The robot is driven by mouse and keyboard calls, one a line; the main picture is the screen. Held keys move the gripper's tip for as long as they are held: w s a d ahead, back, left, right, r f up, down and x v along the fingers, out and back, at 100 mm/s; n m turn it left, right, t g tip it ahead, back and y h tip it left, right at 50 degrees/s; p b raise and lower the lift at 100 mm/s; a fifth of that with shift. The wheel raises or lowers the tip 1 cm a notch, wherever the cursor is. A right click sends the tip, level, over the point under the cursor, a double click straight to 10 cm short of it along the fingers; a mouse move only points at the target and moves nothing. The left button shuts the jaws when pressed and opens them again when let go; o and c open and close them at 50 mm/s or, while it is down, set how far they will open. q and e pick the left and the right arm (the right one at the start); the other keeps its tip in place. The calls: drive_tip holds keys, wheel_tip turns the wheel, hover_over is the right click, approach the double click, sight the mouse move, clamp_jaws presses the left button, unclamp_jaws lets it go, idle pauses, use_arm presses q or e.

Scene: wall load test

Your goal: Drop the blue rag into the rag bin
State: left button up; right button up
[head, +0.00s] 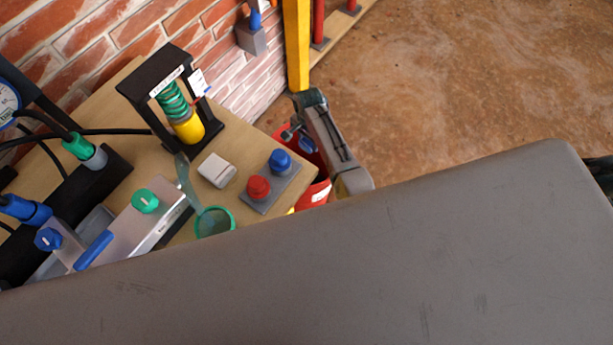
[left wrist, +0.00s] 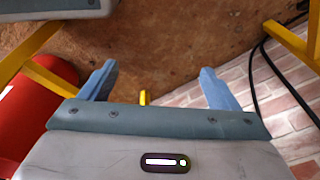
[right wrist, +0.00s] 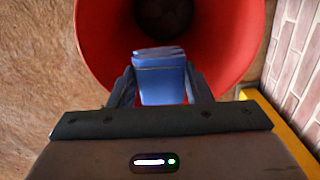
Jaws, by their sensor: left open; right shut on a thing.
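The blue rag (right wrist: 160,82) is a folded cloth between the fingers of my right gripper (right wrist: 160,88), which is shut on it. In the right wrist view the rag is in front of the open mouth of the red rag bin (right wrist: 235,50). In the head view the bin (head: 317,193) stands beside the bench's right end, partly hidden by my right gripper (head: 297,134) and the bench; a bit of the rag (head: 306,145) shows there. How far the rag is above or inside the rim I cannot tell. My left gripper (left wrist: 160,88) is open and empty.
A yellow post (head: 297,45) and brick wall (head: 100,35) stand behind.

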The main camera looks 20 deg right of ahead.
use_arm(q)
drive_tip(key=shift+r, duration=0.15)
use_arm(e)
drive_tip(key=o, duration=1)
drive_tip(key=shift+o, duration=0.2)
drive_tip(key=shift+r, duration=0.25)
use_arm(q)
drive_tip(key=f, duration=0.1)
drive_tip(key=s+f+p, duration=0.1)
drive_tip(key=f, duration=0.2)
drive_tip(key=shift+s+a, duration=0.2)
drive_tip(key=shift+s, duration=0.2)
use_arm(e)
wheel_tip(320, 180, up, 10)
drive_tip(key=shift+r, duration=0.1)
